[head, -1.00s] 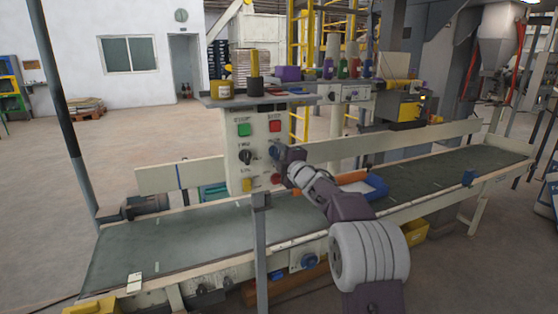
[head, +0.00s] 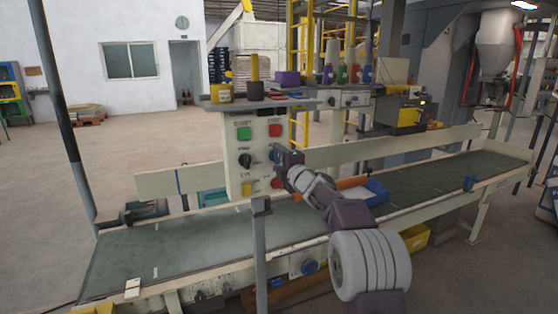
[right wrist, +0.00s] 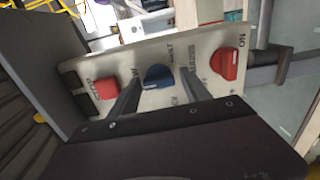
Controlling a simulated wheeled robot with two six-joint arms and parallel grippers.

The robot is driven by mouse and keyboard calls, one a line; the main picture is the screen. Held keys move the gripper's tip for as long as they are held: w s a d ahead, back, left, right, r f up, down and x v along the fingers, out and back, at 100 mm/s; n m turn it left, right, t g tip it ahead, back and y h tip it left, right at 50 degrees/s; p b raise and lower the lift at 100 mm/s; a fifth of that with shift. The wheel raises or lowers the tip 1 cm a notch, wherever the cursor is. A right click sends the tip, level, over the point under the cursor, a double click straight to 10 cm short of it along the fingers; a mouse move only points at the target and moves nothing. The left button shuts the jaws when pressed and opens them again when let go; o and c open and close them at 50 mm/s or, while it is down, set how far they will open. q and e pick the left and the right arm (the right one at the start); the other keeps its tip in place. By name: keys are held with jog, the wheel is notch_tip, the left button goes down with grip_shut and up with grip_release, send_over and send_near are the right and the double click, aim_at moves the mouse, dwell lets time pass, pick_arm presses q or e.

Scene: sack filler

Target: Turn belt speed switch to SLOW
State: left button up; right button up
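The small labels are too blurred to tell which switch is belt speed. My right gripper (head: 283,158) is at the blue switch and partly hides it in the head view. In the right wrist view, the blue switch (right wrist: 160,77) sits between my two open fingers, with a gap on each side. My left gripper is not in view.
A red button (right wrist: 106,88) and a red knob (right wrist: 228,64) lie either side of the blue switch in the right wrist view.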

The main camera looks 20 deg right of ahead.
jog(key=shift+s, duration=0.1)
jog(key=shift+s, duration=0.3)
jog(key=s+b, duration=0.1)
jog(key=s, duration=0.7)
jog(key=shift+s+d, duration=0.15)
